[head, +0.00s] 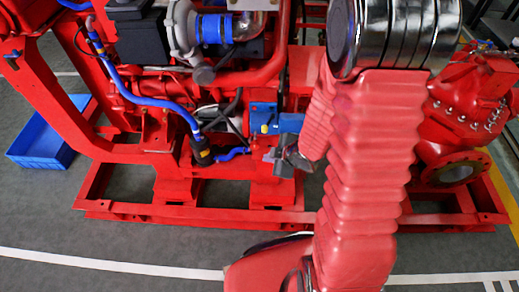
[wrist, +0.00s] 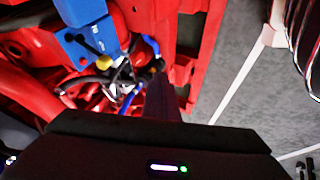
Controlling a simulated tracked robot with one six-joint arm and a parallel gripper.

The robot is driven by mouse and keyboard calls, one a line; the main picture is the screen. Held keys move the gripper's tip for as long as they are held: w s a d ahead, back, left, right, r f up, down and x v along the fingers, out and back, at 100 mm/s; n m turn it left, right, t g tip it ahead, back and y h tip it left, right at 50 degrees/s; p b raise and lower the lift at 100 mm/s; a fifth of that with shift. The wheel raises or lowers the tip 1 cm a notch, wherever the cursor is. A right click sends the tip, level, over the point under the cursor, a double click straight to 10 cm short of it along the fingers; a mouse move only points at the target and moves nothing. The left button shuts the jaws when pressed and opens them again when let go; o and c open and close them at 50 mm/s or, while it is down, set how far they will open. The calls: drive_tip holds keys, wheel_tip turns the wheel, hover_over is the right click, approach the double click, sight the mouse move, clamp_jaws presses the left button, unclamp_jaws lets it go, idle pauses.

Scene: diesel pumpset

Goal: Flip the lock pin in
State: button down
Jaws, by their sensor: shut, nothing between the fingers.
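A blue block (head: 262,117) sits on the red pumpset frame, just above and left of my gripper (head: 272,157) in the head view. The wrist view shows the block (wrist: 82,22) at the upper left. A short dark rod with a yellow knob (wrist: 103,61) stands out from it; this may be the lock pin, but I cannot be sure. My gripper (wrist: 160,78) shows as a dark finger shape right of and below the knob, apart from it in the picture. It is shut and empty. Its fingertips are hard to make out in both views.
Blue hoses (head: 150,103) and dark cables run over the red engine frame (head: 200,212) left of my gripper. A red flanged pump casing (head: 465,120) stands at the right. A blue tray (head: 45,140) lies on the floor at the left.

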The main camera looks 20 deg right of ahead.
idle(0.4)
drive_tip(key=w+a+f, duration=0.1)
drive_tip(key=w+f, duration=0.7)
drive_tip(key=w, duration=0.1)
drive_tip(key=shift+w+a, duration=0.15)
drive_tip(key=shift+w, duration=0.1)
idle(0.5)
